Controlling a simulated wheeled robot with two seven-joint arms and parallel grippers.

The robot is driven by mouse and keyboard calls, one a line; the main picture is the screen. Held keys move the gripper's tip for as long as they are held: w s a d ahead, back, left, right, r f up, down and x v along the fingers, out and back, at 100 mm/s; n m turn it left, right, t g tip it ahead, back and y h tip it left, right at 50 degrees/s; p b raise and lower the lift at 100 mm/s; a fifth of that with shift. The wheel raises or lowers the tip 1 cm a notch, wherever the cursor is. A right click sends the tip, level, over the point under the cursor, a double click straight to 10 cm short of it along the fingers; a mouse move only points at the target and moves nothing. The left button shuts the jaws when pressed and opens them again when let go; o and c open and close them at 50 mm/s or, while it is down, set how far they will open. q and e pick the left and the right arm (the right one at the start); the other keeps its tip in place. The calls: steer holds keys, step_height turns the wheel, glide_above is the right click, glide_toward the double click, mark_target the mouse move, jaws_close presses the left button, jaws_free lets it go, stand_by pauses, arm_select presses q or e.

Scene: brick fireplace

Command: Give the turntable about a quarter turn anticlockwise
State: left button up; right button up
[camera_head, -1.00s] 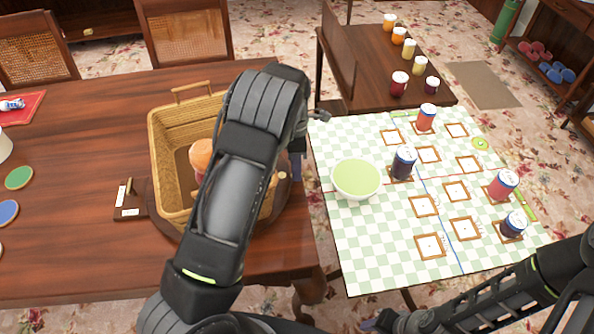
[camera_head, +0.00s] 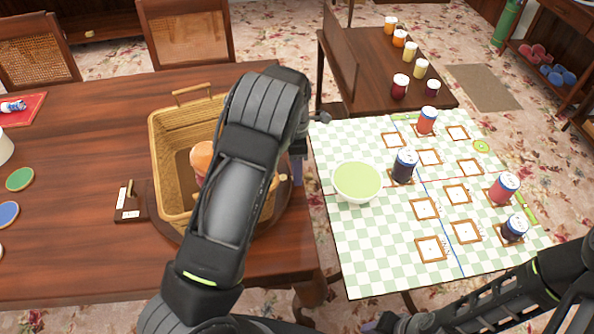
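The turntable (camera_head: 163,226) is a dark round wooden disc on the brown table, mostly covered by a wicker basket (camera_head: 168,165) that stands on it. An orange-topped thing (camera_head: 201,157) is in the basket, partly hidden by my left arm. A small light knob (camera_head: 283,178) shows at the turntable's right side. My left arm reaches over the basket, and my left gripper (camera_head: 297,170) points down beside the turntable's right edge. Its fingers are mostly hidden, so I cannot tell contact or opening. My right gripper (camera_head: 378,323) is low at the bottom edge, barely visible.
A small dark plate with white marks (camera_head: 130,202) lies left of the turntable. To the right, a checked board (camera_head: 365,255) carries a green bowl (camera_head: 357,181), several cans and framed squares. Jars stand on a side table (camera_head: 435,97) behind.

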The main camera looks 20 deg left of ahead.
arm_select(q)
step_height(320, 180, up, 8)
steer(key=w+b, duration=0.1)
steer(key=shift+w+a+f, duration=0.2)
steer(key=shift+a, duration=0.15)
steer(key=shift+s+f, duration=0.1)
stand_by(0.3)
